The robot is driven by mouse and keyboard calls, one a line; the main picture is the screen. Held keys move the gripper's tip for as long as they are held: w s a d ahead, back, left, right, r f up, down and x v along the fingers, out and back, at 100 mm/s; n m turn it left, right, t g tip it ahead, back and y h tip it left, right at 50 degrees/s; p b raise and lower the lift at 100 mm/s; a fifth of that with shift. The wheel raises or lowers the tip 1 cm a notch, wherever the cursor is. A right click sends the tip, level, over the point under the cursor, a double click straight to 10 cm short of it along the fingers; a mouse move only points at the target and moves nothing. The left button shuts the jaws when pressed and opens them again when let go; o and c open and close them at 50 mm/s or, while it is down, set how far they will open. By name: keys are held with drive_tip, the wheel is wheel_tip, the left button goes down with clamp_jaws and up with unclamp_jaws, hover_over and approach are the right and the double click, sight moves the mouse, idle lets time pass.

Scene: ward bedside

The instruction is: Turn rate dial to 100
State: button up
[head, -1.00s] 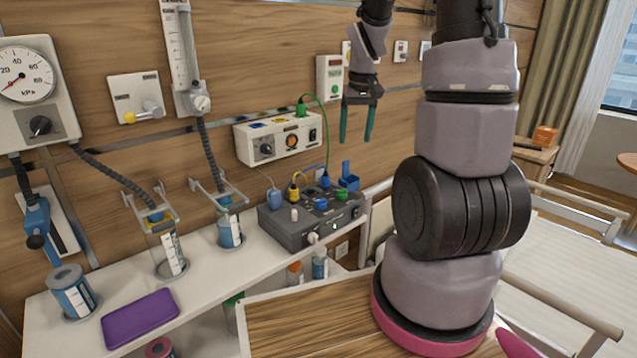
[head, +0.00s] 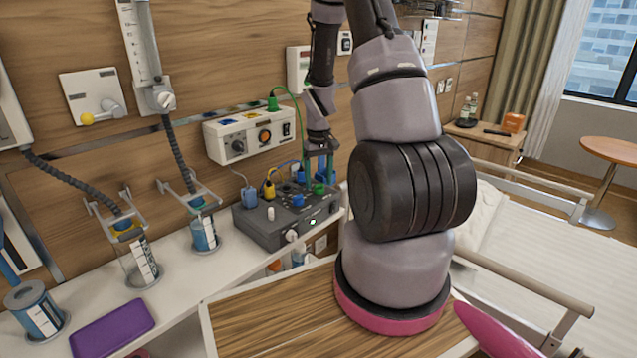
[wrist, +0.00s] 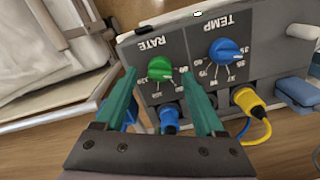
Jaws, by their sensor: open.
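The green rate dial (wrist: 158,83) sits on the grey control box (wrist: 200,30) under the label RATE, which appears upside down in the wrist view. Its scale numbers are too small to read surely, so I cannot tell its setting. My gripper (wrist: 157,73) is open, with one teal finger on each side of the green dial in the picture and visible gaps between. I cannot tell how far the tips are above the panel. In the head view the green dial (head: 319,189) shows below my gripper (head: 320,170), on the control box (head: 265,232).
A blue TEMP dial (wrist: 224,50) is beside the green one. Blue and yellow plugs (wrist: 245,98) with cables are close to the right finger. A white wall unit (head: 250,133) with a green cable is behind the box. A purple case (head: 112,328) lies on the shelf.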

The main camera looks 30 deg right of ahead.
drive_tip(key=shift+f, duration=0.6)
clamp_jaws()
